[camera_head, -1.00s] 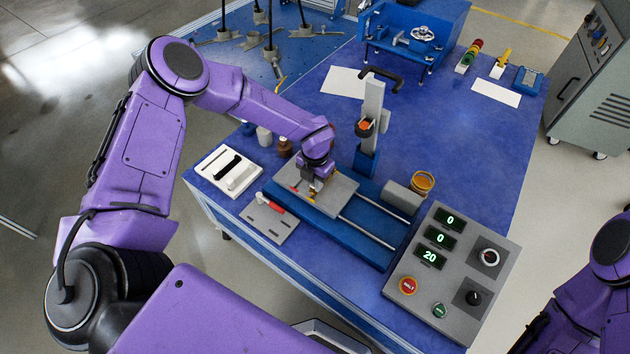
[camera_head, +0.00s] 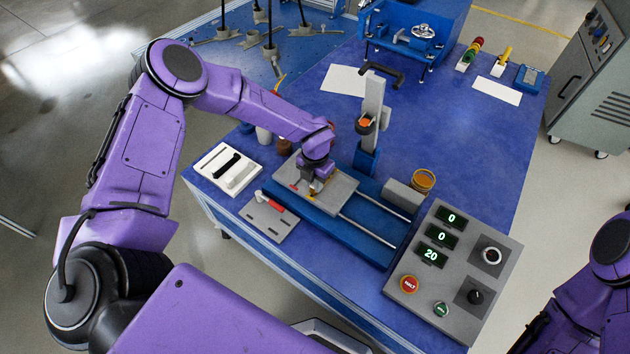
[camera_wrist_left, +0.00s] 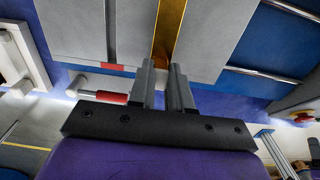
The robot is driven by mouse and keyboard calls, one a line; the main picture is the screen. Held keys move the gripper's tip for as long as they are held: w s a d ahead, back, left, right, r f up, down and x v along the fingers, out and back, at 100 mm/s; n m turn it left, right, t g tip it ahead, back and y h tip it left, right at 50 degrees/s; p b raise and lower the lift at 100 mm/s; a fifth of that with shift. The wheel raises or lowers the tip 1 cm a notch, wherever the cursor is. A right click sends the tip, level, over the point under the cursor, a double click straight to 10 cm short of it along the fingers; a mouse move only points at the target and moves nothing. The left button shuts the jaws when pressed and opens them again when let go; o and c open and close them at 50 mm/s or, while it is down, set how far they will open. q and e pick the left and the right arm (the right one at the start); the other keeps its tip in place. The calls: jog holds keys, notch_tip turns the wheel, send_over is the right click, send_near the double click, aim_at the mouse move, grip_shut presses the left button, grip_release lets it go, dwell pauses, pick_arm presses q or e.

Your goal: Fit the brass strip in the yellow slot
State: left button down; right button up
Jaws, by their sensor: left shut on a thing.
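A grey plate (camera_head: 335,197) sits on a blue slide base (camera_head: 357,237) on the blue table. My left gripper (camera_head: 313,189) reaches down over the plate's left part. In the left wrist view, my left gripper (camera_wrist_left: 167,75) is shut on the near end of a brass strip (camera_wrist_left: 170,28), which runs away from the fingers along the grey plate (camera_wrist_left: 215,35). A red mark (camera_wrist_left: 113,66) shows at the plate's edge, left of the fingers. The yellow slot is not clearly distinguishable from the strip, so I cannot tell whether the strip is seated. My right gripper is out of view.
A white tray (camera_head: 212,153) with a black and a grey bar lies left. A grey holder (camera_head: 262,223) carries a red-handled tool (camera_head: 270,205). A grey upright post (camera_head: 373,105) stands behind the plate. A control panel (camera_head: 408,262) is to the right.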

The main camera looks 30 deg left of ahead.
pick_arm(q)
jog(key=shift+f+b, duration=0.35)
jog(key=shift+f, duration=0.15)
jog(key=c, duration=1)
grip_release()
jog(key=shift+r, duration=0.1)
notch_tip(320, 180, up, 10)
jog(key=shift+r+p, duration=0.2)
jog(key=shift+p, duration=0.2)
